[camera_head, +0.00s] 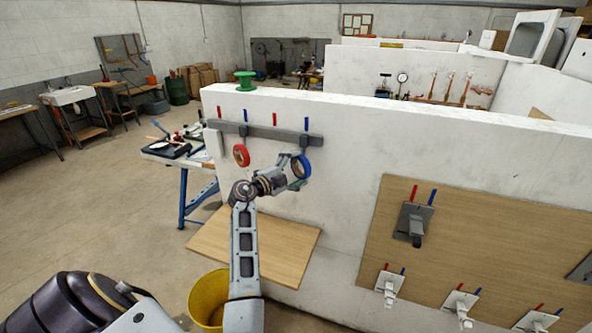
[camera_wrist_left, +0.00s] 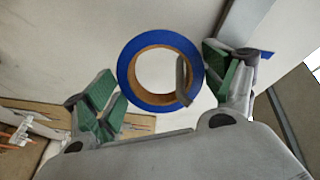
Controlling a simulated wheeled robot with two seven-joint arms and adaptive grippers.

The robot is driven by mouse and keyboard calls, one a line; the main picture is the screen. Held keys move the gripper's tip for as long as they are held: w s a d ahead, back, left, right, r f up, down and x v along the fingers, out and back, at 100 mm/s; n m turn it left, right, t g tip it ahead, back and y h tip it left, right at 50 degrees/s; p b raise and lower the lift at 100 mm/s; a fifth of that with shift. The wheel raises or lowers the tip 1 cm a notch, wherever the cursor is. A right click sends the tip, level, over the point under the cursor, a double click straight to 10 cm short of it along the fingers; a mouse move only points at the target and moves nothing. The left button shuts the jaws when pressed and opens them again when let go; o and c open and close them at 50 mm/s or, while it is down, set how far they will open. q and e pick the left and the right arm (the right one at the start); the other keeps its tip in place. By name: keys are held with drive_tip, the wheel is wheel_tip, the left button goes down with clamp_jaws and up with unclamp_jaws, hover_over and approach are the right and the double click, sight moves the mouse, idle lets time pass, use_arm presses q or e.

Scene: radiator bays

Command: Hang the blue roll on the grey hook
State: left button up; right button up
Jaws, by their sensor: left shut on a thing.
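The blue roll (camera_head: 307,167), a ring of blue tape with a brown core, is held by my left gripper (camera_head: 297,172) in front of the white wall, below the right end of a grey rail (camera_head: 268,133). In the left wrist view the blue roll (camera_wrist_left: 127,67) faces the camera between the green-padded fingers of the gripper (camera_wrist_left: 160,85). A grey hook (camera_wrist_left: 183,76) shows within the roll's hole; I cannot tell how far it passes through. A red roll (camera_head: 241,149) hangs at the rail's left part. My right gripper is out of view.
A green spool (camera_head: 244,79) stands on top of the wall. A wooden shelf (camera_head: 255,245) juts out below, with a yellow bucket (camera_head: 207,297) near it. A wooden panel with clamps (camera_head: 480,240) is on the right. A blue-legged table (camera_head: 184,185) stands behind left.

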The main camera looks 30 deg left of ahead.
use_arm(q)
drive_tip(key=o, duration=0.9)
drive_tip(key=v, duration=1.2)
drive_tip(key=shift+d, duration=0.1)
idle(0.6)
